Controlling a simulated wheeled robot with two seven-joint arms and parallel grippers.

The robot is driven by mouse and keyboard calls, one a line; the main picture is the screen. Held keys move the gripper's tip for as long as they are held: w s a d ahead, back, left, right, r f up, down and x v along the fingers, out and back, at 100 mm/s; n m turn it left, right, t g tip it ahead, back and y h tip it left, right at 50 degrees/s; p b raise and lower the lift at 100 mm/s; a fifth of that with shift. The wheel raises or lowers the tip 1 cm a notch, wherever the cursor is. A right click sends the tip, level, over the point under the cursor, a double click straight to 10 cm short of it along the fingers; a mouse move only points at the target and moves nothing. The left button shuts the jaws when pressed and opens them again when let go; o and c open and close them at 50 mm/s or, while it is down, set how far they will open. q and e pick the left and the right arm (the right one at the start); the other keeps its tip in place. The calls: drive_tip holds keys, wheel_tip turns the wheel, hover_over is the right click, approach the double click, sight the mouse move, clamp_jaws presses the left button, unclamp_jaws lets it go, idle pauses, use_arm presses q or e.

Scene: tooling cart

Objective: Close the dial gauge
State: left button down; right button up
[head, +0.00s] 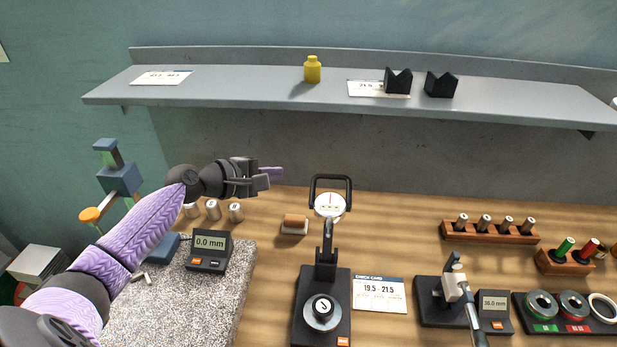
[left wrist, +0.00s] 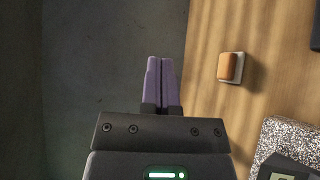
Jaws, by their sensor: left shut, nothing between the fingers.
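The dial gauge stands at the table's middle, with a black base (head: 309,325), a black upright arm and a round white dial (head: 330,204) with a red needle. A black loop handle (head: 331,179) rises above the dial. A round part marked J (head: 322,308) sits on the base below. My left gripper (head: 276,174) is shut and empty, in the air left of the loop handle and apart from it. Its purple fingers also show together in the left wrist view (left wrist: 161,82). The dial gauge is not seen in the left wrist view. My right gripper is out of view.
A small brown block (head: 295,223) on a pale pad lies below my gripper; it also shows in the left wrist view (left wrist: 230,67). A display reading 0.0 mm (head: 209,248) stands on the granite plate. A card (head: 380,294) lies right of the gauge. A grey shelf (head: 230,88) overhangs behind.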

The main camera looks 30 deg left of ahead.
use_arm(q)
drive_tip(key=w+d+p, duration=0.2)
drive_tip(key=w+d, duration=0.2)
drive_tip(key=d, duration=0.1)
drive_tip(key=shift+d+f, duration=0.2)
drive_tip(key=shift+f, duration=0.15)
